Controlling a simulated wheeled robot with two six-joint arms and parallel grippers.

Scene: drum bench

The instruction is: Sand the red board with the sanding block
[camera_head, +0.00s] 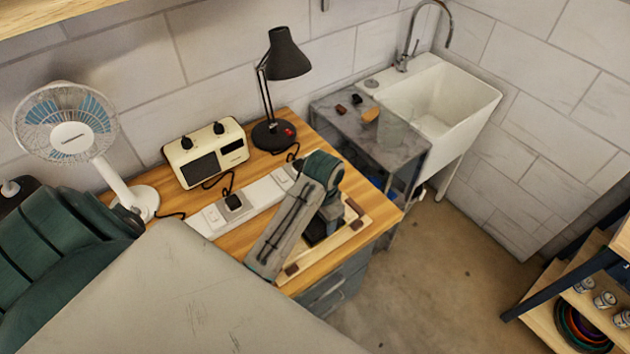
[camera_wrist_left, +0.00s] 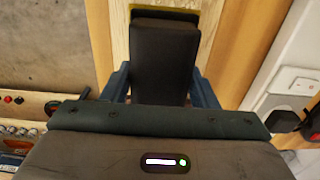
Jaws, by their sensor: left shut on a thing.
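My left gripper (camera_head: 326,222) points down over the right part of the wooden bench. It is shut on a dark block, which I take for the sanding block (camera_wrist_left: 163,58). In the left wrist view the block sits between the two blue-grey fingers, with a yellowish edge at its far end. Beneath it lies a pale wooden board or frame (camera_head: 352,240) with brown corner pieces. No red surface shows; the gripper and arm hide the middle of the frame. I cannot tell whether the block touches what lies below. My right gripper is in neither view.
A white power strip (camera_head: 262,194) with plugs lies left of the frame. A cream radio (camera_head: 206,154), a black lamp (camera_head: 272,132) and a white fan (camera_head: 75,135) stand farther back. A sink (camera_head: 440,95) is beyond the bench's right end. A shelf stands at right.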

